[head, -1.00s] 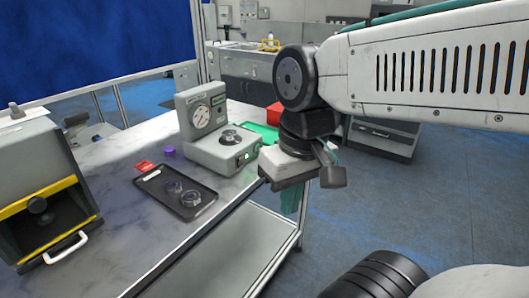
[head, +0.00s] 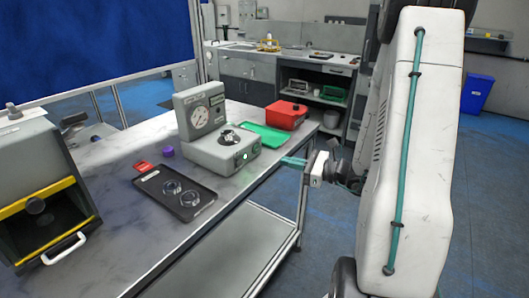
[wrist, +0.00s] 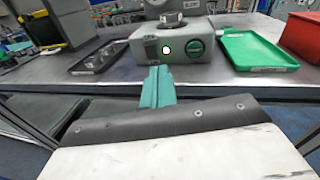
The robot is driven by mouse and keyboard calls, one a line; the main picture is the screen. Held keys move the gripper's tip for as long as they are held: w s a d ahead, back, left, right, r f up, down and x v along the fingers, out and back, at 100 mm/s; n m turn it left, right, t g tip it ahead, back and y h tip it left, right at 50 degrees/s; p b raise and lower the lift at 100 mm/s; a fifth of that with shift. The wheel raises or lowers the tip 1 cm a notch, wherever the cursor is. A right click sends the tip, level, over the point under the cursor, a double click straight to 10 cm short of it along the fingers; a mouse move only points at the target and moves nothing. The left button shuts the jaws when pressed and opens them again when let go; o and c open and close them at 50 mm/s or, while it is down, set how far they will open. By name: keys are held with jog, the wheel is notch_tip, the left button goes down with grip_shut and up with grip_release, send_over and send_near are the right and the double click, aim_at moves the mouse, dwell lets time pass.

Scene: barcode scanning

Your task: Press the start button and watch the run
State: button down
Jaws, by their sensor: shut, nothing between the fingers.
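The grey test machine (head: 222,155) with a round dial gauge (head: 200,116) stands on the table. A small lit button (head: 244,156) glows on its front. In the wrist view the lit button (wrist: 166,49) is whitish green, with a larger dark green round control (wrist: 196,49) to its right. A metal part sits on the machine's top. My gripper (head: 284,160) has its teal fingers shut and empty, to the right of the machine's front and apart from it. In the wrist view my gripper (wrist: 159,70) points at the machine's front, just below the lit button.
A black tray (head: 205,208) with round metal parts lies left of the machine. A green tray (head: 268,142) and a red box (head: 287,117) are to its right. A purple cap (head: 167,151) and a grey-yellow machine (head: 40,190) are further left.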

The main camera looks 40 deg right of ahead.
aim_at(258, 149)
jog(key=d+f+m+h, duration=0.1)
jog(key=d+f+m+t+h, duration=0.1)
jog(key=d, duration=0.1)
jog(key=d+m+t, duration=0.1)
jog(key=d, duration=0.1)
jog(key=shift+s+f+h, duration=0.25)
jog(key=shift+f+h, duration=0.15)
jog(key=shift+a, duration=0.1)
jog(key=x, duration=1.3)
jog(key=shift+w+a, duration=0.1)
jog(key=shift+w, duration=0.45)
jog(key=shift+a, duration=0.1)
